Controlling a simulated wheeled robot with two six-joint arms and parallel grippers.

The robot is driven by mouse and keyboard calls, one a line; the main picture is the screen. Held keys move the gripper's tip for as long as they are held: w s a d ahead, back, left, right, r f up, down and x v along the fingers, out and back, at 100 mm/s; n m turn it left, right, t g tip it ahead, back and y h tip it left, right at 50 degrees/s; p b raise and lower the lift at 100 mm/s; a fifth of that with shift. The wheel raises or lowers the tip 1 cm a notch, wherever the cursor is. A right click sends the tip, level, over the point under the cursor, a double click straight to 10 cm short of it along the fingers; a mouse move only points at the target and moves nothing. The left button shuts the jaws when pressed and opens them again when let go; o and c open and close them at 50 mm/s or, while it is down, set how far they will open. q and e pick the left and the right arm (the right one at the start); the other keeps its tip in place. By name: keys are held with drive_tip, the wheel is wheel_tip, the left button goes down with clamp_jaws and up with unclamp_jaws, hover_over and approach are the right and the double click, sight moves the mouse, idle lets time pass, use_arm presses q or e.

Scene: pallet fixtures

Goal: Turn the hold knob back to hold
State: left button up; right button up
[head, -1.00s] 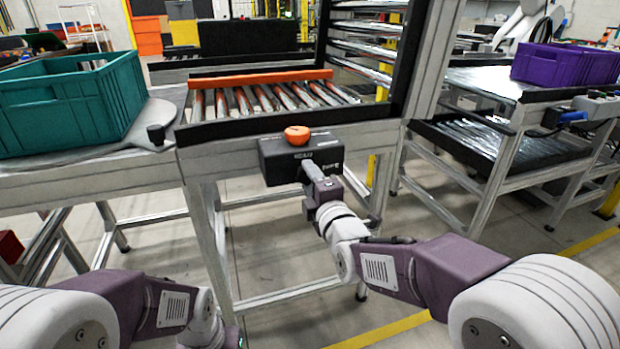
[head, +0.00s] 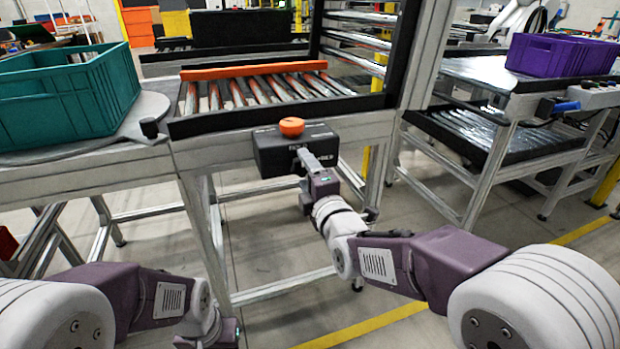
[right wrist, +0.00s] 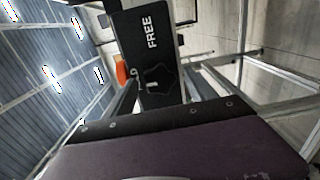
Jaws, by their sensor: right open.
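The orange hold knob (head: 291,126) sits on top of a black box (head: 270,152) on the front of the roller station. In the right wrist view, the knob (right wrist: 122,70) shows at the left edge of the box (right wrist: 160,85), which bears the word FREE. I cannot tell which way the knob points. My right gripper (head: 306,156) is open in front of the box and just below the knob, apparently not touching the knob. Whether it touches the box is unclear. The left arm's wrist is at the bottom edge; its fingers are out of frame.
A teal crate (head: 70,98) stands on the left bench. A roller bed with an orange bar (head: 255,71) lies behind the box. A metal upright (head: 425,55) rises to its right. A purple crate (head: 562,55) stands on the right table. Floor between the tables is clear.

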drive_tip(key=p+v, duration=0.1)
drive_tip(key=v, duration=0.7)
drive_tip(key=shift+s, duration=0.1)
